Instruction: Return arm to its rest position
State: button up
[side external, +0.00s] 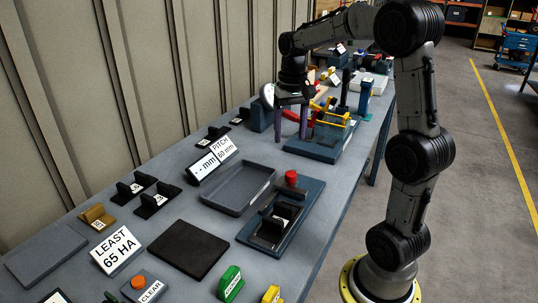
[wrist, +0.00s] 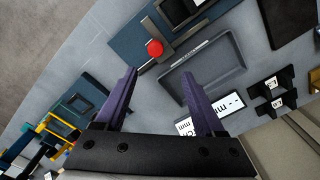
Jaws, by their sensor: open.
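My gripper (wrist: 158,100) is open and empty, its two purple fingers apart in the wrist view. In the side external view my gripper (side external: 291,122) points down above the far half of the grey table (side external: 300,185), close to a yellow and blue fixture (side external: 330,130). My arm arches over the table's right side from its base at the lower right. The fingers partly hide what stands behind them, and I cannot tell how far their tips are from the fixture.
A grey tray (side external: 238,188) and a press with a red button (side external: 291,177) lie nearer on the table. Signs, black blocks and a dark mat (side external: 188,249) fill the near half. A ribbed wall (side external: 100,100) runs along the left. The floor right of the table is open.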

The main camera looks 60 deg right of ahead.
jog(key=s+a+r+n+t, duration=0.4)
jog(key=a+r, duration=0.3)
jog(key=a, duration=0.5)
jog(key=s+a+f+n+t, duration=0.1)
jog(key=s+a+f+n, duration=0.3)
jog(key=s, duration=0.7)
jog(key=a+f, duration=0.2)
jog(key=a, duration=0.1)
jog(key=shift+f+n, duration=0.15)
jog(key=shift+n, duration=0.25)
